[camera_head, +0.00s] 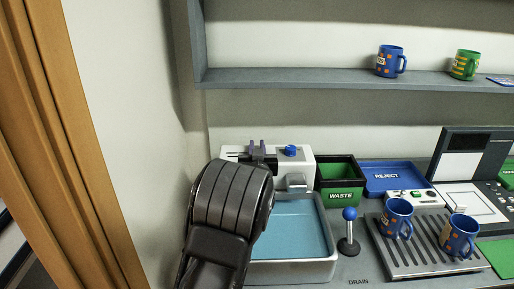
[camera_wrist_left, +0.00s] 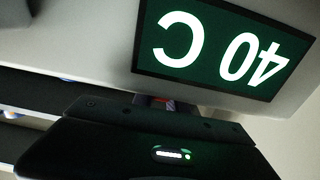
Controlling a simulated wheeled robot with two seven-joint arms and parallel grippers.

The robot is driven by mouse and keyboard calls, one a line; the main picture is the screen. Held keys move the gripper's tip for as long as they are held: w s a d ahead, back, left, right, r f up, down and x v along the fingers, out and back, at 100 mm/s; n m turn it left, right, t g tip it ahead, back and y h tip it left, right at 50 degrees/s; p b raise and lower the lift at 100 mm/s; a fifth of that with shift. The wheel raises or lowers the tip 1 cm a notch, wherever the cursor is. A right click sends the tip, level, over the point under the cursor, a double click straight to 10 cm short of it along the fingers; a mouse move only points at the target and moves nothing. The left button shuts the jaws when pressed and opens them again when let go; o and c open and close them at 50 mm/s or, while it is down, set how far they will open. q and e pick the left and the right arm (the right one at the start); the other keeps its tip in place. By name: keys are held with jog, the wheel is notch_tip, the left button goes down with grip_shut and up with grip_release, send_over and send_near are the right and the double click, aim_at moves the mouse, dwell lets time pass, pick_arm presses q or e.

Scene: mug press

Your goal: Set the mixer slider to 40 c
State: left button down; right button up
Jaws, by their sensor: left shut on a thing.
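The white mixer unit (camera_head: 307,163) stands against the back wall behind the sink, with a dark slot and a blue knob (camera_head: 290,151) on top. My left gripper (camera_head: 257,149) is at the slot on the left part of the unit, shut on the mixer slider, which its fingers mostly hide. In the left wrist view, the dark green display (camera_wrist_left: 225,45) reads "40 C" upside down. Below it is the dark body of my gripper. My right gripper is out of view.
A sink (camera_head: 325,268) with blue water lies in front of the mixer. Right of it are a black and green WASTE bin (camera_head: 340,197), a blue-knobbed lever (camera_head: 348,245), a blue REJECT tray (camera_head: 425,186) and a grooved rack (camera_head: 400,266) with two blue mugs. A wall bounds the left.

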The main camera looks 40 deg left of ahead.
aim_at(244, 148)
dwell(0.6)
pick_arm(q)
jog(key=s+a+b, duration=0.1)
jog(key=s+a, duration=0.1)
jog(key=shift+a+f+b, duration=0.15)
jog(key=shift+a+b, duration=0.2)
jog(key=shift+s+a, duration=0.3)
jog(key=shift+d, duration=0.1)
jog(key=shift+w, duration=0.1)
jog(key=c, duration=1.3)
grip_release()
